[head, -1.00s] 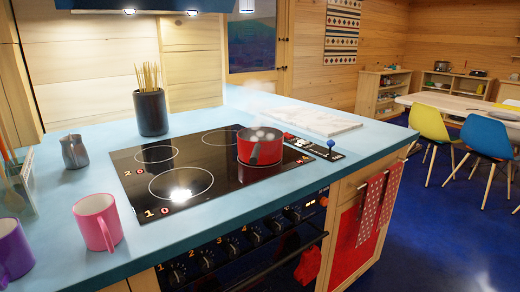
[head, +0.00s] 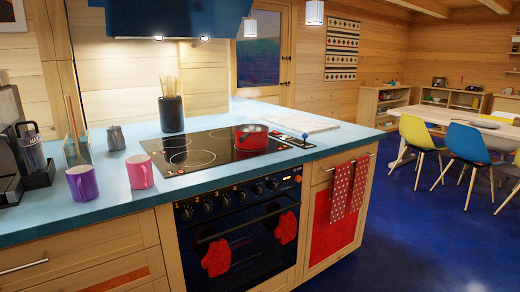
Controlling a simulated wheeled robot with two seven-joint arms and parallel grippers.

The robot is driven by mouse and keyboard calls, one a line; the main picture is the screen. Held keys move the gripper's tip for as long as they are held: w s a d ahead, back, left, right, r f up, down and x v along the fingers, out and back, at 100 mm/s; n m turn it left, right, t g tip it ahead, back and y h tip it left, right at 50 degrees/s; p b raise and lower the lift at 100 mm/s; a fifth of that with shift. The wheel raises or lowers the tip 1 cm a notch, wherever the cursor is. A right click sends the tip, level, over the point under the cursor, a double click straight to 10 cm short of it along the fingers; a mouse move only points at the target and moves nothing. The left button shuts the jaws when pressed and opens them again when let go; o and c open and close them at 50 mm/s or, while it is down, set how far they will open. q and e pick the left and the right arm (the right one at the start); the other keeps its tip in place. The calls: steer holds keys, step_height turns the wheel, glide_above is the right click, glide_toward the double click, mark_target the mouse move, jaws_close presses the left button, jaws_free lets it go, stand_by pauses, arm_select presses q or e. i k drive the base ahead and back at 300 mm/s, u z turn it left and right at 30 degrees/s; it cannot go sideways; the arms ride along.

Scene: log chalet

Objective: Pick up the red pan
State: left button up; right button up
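The red pan (head: 250,137) stands on the right part of the black cooktop (head: 190,156), in the middle of the head view. Faint steam shows above it. A dark handle points toward the front of the counter; at this size its details are hard to make out. Neither of my grippers is in the head view, and nothing is touching the pan.
The blue counter (head: 110,190) has a pink mug (head: 140,173), a purple mug (head: 82,183), a grey pitcher (head: 116,138) and a dark utensil pot (head: 171,114). Below is the oven (head: 240,240) with red mitts. Blue floor (head: 420,240) is open at right.

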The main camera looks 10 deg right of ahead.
mark_target(248, 136)
steer(key=z, duration=0.55)
steer(key=i, duration=1.4)
steer(key=u, duration=0.8)
